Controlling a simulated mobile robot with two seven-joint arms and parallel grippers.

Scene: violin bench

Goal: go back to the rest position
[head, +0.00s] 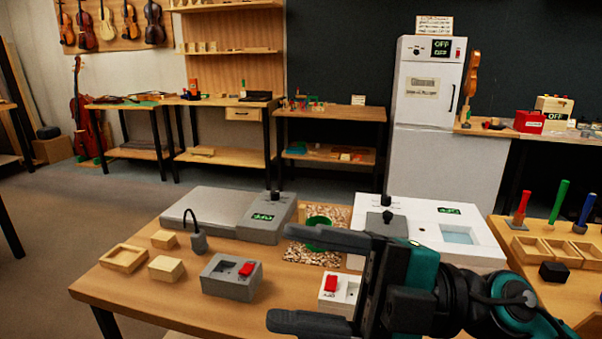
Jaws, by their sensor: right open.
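My right gripper (290,282) is in the lower middle of the head view, coming in from the right. Its two dark fingers are spread apart, with nothing between them. It is above the front part of the wooden bench (140,285). It hides part of a white switch box (338,290) and part of the white machine behind it. My left gripper is not in the head view.
On the bench are a grey box with a red switch (231,276), wooden blocks (165,268), a grey machine (215,213), a white machine (450,225) and a wood-chip mat (305,250). Colored-handled tools (558,202) stand at right. Open floor (60,240) lies at left.

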